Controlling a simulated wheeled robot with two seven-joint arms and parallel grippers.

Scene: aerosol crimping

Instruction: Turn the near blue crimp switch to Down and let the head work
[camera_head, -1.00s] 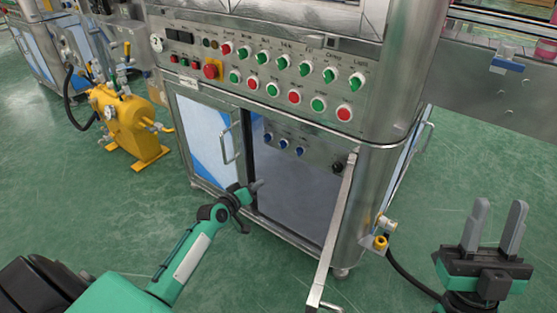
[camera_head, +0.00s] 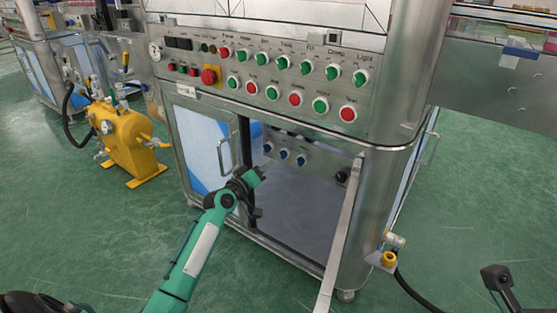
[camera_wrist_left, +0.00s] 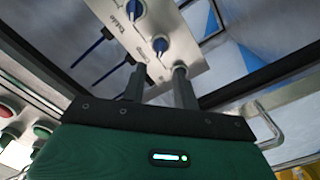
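A row of blue switches (camera_head: 283,154) sits on a grey panel inside the open cabinet bay. In the left wrist view, one blue switch (camera_wrist_left: 160,45) is just beyond my fingertips and another (camera_wrist_left: 134,10) is further up the panel. My left gripper (camera_head: 259,190) is in the bay opening, below the switches in the head view. Its two fingers (camera_wrist_left: 158,80) stand apart with nothing between them, and no contact with a switch shows.
Above the bay is a panel of green and red knobs and a red emergency stop (camera_head: 210,75). A closed door with a handle (camera_head: 226,146) is left of the bay; an open door's edge (camera_head: 342,230) stands at its right. A yellow pump (camera_head: 128,142) stands far left.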

